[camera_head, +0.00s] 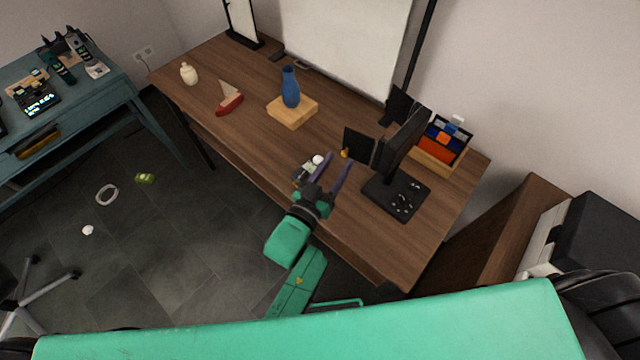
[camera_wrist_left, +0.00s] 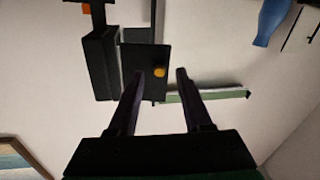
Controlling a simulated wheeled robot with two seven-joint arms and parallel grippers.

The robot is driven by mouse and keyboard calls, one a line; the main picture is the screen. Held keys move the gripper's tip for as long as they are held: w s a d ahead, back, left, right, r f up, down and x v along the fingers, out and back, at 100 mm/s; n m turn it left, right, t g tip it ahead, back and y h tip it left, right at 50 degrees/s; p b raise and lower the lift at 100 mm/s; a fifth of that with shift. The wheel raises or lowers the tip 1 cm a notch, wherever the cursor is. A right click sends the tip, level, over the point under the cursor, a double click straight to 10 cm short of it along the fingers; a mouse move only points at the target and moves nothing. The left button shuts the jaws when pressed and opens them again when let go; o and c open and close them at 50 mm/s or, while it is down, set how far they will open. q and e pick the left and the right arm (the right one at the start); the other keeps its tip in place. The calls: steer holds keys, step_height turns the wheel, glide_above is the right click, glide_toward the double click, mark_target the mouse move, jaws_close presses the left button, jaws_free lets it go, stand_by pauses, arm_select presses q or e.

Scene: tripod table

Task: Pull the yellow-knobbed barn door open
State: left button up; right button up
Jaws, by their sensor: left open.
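The barn door is a black flap (camera_head: 358,145) on the side of a black lamp head (camera_head: 402,138) on the table. Its small yellow knob (camera_head: 344,154) faces my left gripper (camera_head: 336,170). In the left wrist view the flap (camera_wrist_left: 139,58) stands upright beside the lamp head (camera_wrist_left: 101,65). The yellow knob (camera_wrist_left: 159,72) appears between the tips of my open left gripper (camera_wrist_left: 161,76). The fingers look short of the knob, and I see no contact. My right gripper is not in view.
The lamp's black base (camera_head: 378,188) stands near the right end of the wooden table (camera_head: 240,125). A wooden organizer (camera_head: 433,157) is behind it. A blue vase (camera_head: 290,88) on a wooden block (camera_head: 307,108) and a red toy boat (camera_head: 229,104) stand further left.

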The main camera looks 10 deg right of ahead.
arm_select(q)
steer(key=b+v, duration=0.1)
steer(key=v, duration=1.2)
steer(key=shift+b, duration=0.35)
steer(key=s+a+f+g+y, duration=0.15)
steer(key=a+f, duration=0.25)
steer(key=f, duration=0.6)
steer(key=s+a+f+g+y, duration=0.1)
steer(key=a+f+g+y, duration=0.25)
steer(key=f, duration=0.65)
steer(key=s+a+f+g+y, duration=0.1)
steer(key=a+f, duration=0.3)
steer(key=f, duration=0.5)
steer(key=s+a+f+n+g+y, duration=0.3)
steer(key=s+a+f+g, duration=0.4)
steer(key=s+a+f, duration=0.8)
steer(key=s+y, duration=0.1)
steer(key=s, duration=0.2)
steer(key=shift+s+f+g+y, duration=0.25)
steer(key=shift+f+g+y, duration=0.05)
steer(key=shift+f, duration=0.1)
